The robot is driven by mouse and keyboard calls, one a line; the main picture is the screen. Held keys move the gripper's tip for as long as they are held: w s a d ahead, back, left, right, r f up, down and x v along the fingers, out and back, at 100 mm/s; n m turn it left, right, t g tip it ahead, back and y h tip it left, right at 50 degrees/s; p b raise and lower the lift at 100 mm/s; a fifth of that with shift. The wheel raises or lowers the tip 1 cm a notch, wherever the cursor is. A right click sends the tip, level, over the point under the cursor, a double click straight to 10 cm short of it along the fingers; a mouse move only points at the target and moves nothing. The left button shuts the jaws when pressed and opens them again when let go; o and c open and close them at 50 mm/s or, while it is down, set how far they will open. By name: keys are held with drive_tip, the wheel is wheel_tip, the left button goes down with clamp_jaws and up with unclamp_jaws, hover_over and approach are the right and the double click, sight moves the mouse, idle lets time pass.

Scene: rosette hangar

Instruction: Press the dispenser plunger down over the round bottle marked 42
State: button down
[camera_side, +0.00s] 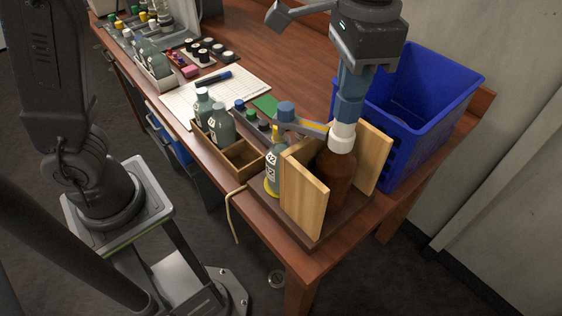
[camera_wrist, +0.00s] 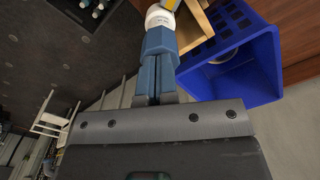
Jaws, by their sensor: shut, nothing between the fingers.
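A brown dispenser bottle (camera_side: 334,182) stands upright between two wooden boards. Its white plunger head (camera_side: 342,138) is on top, and shows in the wrist view (camera_wrist: 159,17) beyond my fingertips. My gripper (camera_side: 346,119) is shut and empty, blue fingers pointing down onto the plunger head, seemingly touching; fingertips also show in the wrist view (camera_wrist: 158,34).
A blue crate (camera_side: 446,118) stands close on the right. A wooden tray (camera_side: 240,162) with two grey-green bottles is left of the dispenser. A paper sheet (camera_side: 252,83), a marker and small vials lie behind. The table's front edge is close.

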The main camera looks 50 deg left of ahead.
drive_tip(key=shift+f, duration=0.55)
idle(0.4)
drive_tip(key=shift+r, duration=3.6)
drive_tip(key=shift+a, duration=0.25)
drive_tip(key=s+a+f+n+t, duration=0.2)
drive_tip(key=s+a+f, duration=0.3)
drive_tip(key=a, duration=0.5)
drive_tip(key=s+a+f+n+t, duration=0.3)
drive_tip(key=s+a+f+n, duration=0.1)
drive_tip(key=s+a, duration=0.5)
drive_tip(key=shift+s+a+f+t, duration=0.35)
drive_tip(key=shift+a+f, duration=0.25)
drive_tip(key=shift+f, duration=0.3)
